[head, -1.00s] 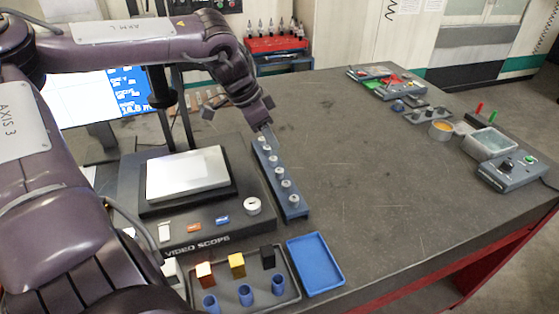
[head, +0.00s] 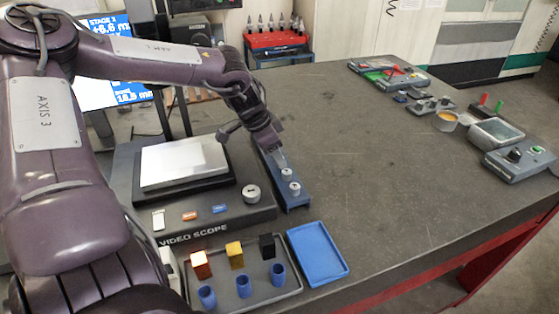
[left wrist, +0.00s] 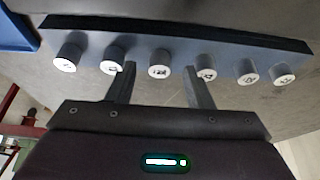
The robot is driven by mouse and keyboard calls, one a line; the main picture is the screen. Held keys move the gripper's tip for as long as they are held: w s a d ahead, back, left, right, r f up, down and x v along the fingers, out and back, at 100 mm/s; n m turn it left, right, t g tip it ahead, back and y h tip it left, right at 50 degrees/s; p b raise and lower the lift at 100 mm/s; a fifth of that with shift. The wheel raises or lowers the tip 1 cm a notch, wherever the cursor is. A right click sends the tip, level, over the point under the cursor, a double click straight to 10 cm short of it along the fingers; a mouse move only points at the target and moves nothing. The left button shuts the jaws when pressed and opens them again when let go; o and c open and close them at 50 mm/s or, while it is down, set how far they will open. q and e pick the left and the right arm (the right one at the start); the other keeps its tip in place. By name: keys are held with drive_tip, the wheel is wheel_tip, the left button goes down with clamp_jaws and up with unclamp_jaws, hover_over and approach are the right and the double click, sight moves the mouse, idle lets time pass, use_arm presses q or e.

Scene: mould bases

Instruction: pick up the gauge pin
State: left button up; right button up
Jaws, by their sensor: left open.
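A long narrow blue rack (head: 298,205) holds a row of several upright gauge pins with pale, marked round ends. Two pins show in the head view, the nearest being a gauge pin (head: 294,188); my left arm hides the others. In the left wrist view the whole row of pins shows along the rack (left wrist: 230,45). My left gripper (head: 280,157) is over the rack, open and empty. In the left wrist view its two fingers (left wrist: 160,88) point at the row, with one gauge pin (left wrist: 159,70) roughly between them. I cannot tell whether they touch it. My right gripper is out of view.
The video scope (head: 245,213) stands left of the rack, with a white ring-shaped piece (head: 251,193) on it. A grey tray (head: 290,290) with blocks and blue cups and an empty blue tray (head: 318,258) lie in front.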

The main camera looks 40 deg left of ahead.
use_arm(q)
drive_tip(key=shift+w+d+f, duration=0.1)
drive_tip(key=shift+w+f, duration=0.15)
drive_tip(key=shift+f, duration=0.3)
drive_tip(key=shift+c, duration=0.2)
drive_tip(key=c, duration=1)
drive_tip(key=shift+r, duration=0.1)
